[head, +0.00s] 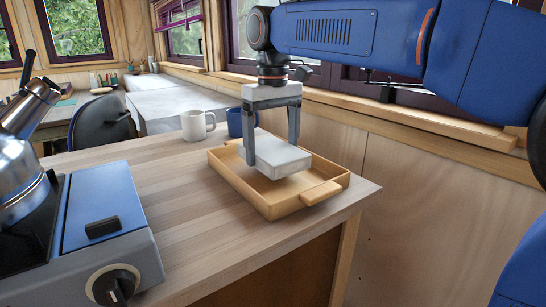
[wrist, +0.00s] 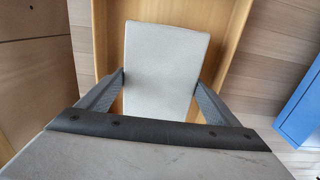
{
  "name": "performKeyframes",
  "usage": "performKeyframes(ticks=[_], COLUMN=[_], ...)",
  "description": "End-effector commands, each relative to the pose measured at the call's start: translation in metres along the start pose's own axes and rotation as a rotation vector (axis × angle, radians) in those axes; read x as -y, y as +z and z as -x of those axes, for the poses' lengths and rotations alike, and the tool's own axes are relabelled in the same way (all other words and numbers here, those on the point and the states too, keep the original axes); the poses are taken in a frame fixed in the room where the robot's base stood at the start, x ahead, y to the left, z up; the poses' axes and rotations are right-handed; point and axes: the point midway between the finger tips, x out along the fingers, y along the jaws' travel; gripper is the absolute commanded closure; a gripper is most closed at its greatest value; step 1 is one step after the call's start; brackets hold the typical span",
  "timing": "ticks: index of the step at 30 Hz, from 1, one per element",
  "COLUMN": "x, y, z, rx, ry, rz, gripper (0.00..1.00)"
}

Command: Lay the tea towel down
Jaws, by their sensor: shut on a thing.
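The tea towel (head: 276,158) looks like a flat, folded, pale grey block. My gripper (head: 270,150) is shut on it, with one finger at each side. In the head view the towel hangs level above the wooden tray (head: 300,209), within its rim and seemingly clear of the floor. In the wrist view the towel (wrist: 162,70) lies between the two fingers (wrist: 160,92), with the tray wall (wrist: 103,35) beside it. The tray's floor under the towel is partly hidden.
A white mug (head: 196,126) and a blue mug (head: 236,122) stand behind the tray. A blue stove (head: 100,215) with a metal pot (head: 22,165) is at the left. The wooden counter (head: 170,185) is clear between stove and tray. The window wall is close at right.

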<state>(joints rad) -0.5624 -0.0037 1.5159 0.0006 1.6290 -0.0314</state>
Motion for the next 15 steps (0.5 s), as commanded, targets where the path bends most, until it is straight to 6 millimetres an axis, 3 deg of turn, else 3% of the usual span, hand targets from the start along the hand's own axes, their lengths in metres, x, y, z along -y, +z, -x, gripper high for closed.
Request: performKeyframes(ticks=[6, 15], x=[0.0, 0.0], y=[0.001, 0.0], z=[-0.025, -0.027], rx=[0.001, 0.0], ry=[0.0, 0.0], rz=[0.0, 0.0], gripper=[0.36, 0.36])
